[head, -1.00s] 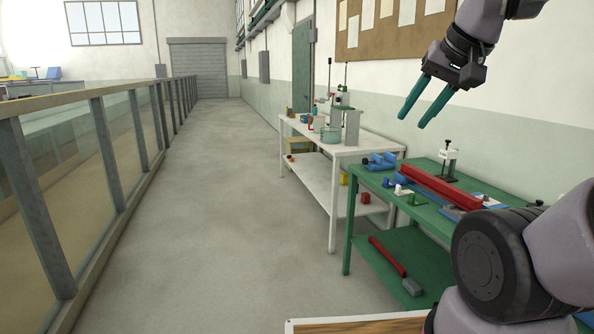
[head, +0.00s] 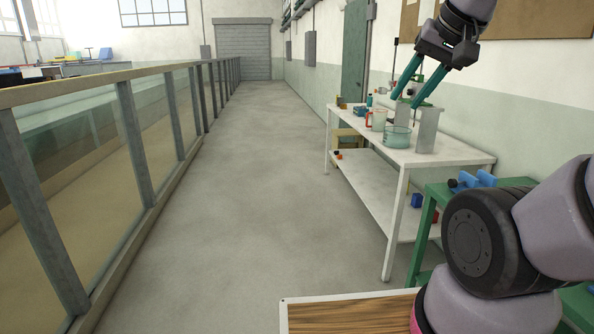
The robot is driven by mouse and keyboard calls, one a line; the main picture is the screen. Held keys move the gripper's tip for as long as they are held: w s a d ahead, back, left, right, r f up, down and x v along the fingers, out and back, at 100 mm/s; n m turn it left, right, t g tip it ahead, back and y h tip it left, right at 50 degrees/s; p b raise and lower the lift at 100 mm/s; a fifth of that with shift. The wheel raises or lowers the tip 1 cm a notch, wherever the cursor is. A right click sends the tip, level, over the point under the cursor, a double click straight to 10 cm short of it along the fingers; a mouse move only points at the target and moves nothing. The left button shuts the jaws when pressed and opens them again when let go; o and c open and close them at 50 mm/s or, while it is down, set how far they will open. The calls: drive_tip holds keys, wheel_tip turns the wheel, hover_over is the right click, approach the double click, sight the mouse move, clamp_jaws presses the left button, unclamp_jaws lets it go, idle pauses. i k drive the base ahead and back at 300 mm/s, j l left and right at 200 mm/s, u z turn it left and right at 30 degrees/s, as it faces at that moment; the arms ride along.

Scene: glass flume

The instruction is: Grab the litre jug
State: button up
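The litre jug (head: 379,120) is a clear vessel with a red handle on its left side. It stands upright on the white table (head: 452,159), left of and a little behind a glass bowl. My gripper (head: 405,101) is in the upper right of the head view, with teal fingers spread apart and pointing down-left. It is empty. In the picture its fingertips overlap the table items to the right of the jug, but the gripper looks nearer to me and apart from them.
A green bench (head: 424,228) is at the right. A glass-walled flume (head: 104,140) with a railing runs along the left. The floor (head: 260,190) between is clear.

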sight(380, 116)
drive_tip(key=i, duration=2.15)
drive_tip(key=i+j+z, duration=0.1)
drive_tip(key=i+z, duration=0.25)
drive_tip(key=i, duration=0.25)
drive_tip(key=i+j+z, duration=0.4)
drive_tip(key=i, duration=0.15)
drive_tip(key=i+j+z, duration=0.35)
drive_tip(key=i, duration=0.2)
